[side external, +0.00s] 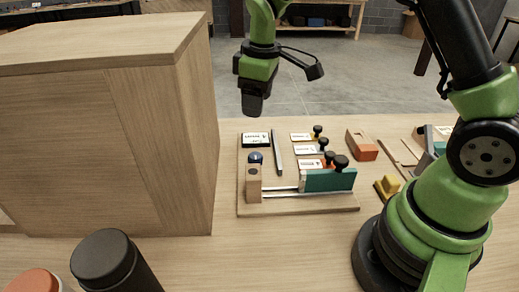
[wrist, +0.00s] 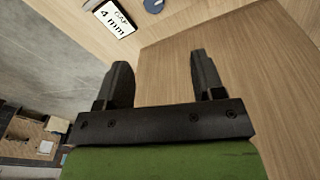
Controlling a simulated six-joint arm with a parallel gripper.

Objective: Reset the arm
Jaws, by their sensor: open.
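My gripper (side external: 253,100) hangs in the air above the far left of the wooden fixture board, at the end of my green and black arm. In the wrist view my gripper (wrist: 163,75) shows two black fingers held wide apart with nothing between them. A white and black card reading "GAP 4 mm" (wrist: 114,19) lies beyond the left finger, with a dark blue round piece (wrist: 153,5) beside it. The same card (side external: 255,139) lies on the board in the side view.
The fixture board (side external: 300,206) holds a teal block (side external: 328,181), several black-knobbed cards and a grey bar (side external: 277,152). An orange block (side external: 361,145) and a yellow piece (side external: 388,186) lie to its right. A tall wooden cabinet (side external: 165,140) stands left. A dark cylinder (side external: 108,262) stands in front.

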